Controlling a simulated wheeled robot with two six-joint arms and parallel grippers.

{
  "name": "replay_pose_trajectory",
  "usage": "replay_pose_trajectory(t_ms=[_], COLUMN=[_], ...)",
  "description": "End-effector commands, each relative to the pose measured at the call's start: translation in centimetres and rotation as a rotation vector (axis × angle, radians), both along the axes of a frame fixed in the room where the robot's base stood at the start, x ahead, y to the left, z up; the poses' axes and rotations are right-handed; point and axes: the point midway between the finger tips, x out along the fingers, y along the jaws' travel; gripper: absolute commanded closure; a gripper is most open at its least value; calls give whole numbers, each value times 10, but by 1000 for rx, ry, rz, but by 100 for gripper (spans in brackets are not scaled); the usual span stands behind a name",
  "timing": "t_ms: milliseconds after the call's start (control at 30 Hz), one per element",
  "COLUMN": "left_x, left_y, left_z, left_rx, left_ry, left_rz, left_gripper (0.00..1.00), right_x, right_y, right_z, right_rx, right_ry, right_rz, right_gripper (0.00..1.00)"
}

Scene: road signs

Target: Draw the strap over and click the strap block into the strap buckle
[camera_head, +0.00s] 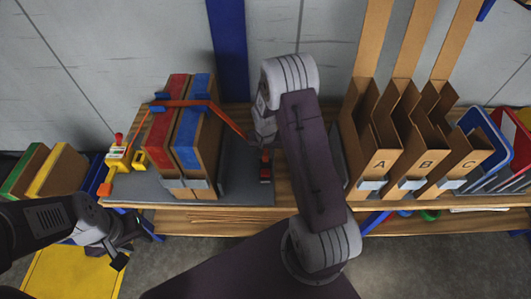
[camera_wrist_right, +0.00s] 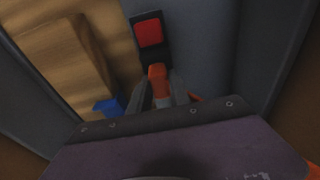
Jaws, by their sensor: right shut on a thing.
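The orange strap (camera_head: 190,103) runs from the left side up over the red-topped and blue-topped boxes and down to the right. My right gripper (camera_head: 265,143) is low at the right of the boxes, partly hidden by my own arm. In the right wrist view my right gripper (camera_wrist_right: 160,98) is shut on the orange strap block (camera_wrist_right: 158,76). The dark strap buckle (camera_head: 265,172) has a red button and also shows in the wrist view (camera_wrist_right: 141,52). The block's front end is at the buckle's near end; I cannot tell whether it is inside. My left gripper (camera_head: 125,250) is empty, below the table's front edge.
The red-topped box (camera_head: 165,130) and blue-topped box (camera_head: 193,130) stand on a grey mat (camera_head: 240,188). Cardboard holders marked A, B and C (camera_head: 410,155) stand close at the right.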

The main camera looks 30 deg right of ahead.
Motion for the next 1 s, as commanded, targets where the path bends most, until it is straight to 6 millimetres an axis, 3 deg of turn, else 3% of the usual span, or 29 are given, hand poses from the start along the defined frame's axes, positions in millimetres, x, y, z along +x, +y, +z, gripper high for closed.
replay_pose_trajectory(t_ms=[67, 100, 167, 500, 800, 1000], left_x=[0, 0, 0, 0, 0, 0], left_y=[0, 0, 0, 0, 0, 0], left_z=[0, 0, 0, 1, 15, 18], left_rx=[0, 0, 0, 0, 0, 0], left_ry=[0, 0, 0, 0, 0, 0], left_rz=[0, 0, 0, 0, 0, 0], left_gripper=[64, 64, 64, 64, 64, 64], right_x=[0, 0, 0, 0, -7, -12], right_y=[0, 0, 0, 0, 4, 7], right_z=[0, 0, 0, 4, 66, 89], right_rx=[0, 0, 0, 0, -1, 0], right_ry=[0, 0, 0, -1, -4, 0], right_rz=[0, 0, 0, 0, 0, -1], right_gripper=[100, 66, 51, 51, 51, 51])
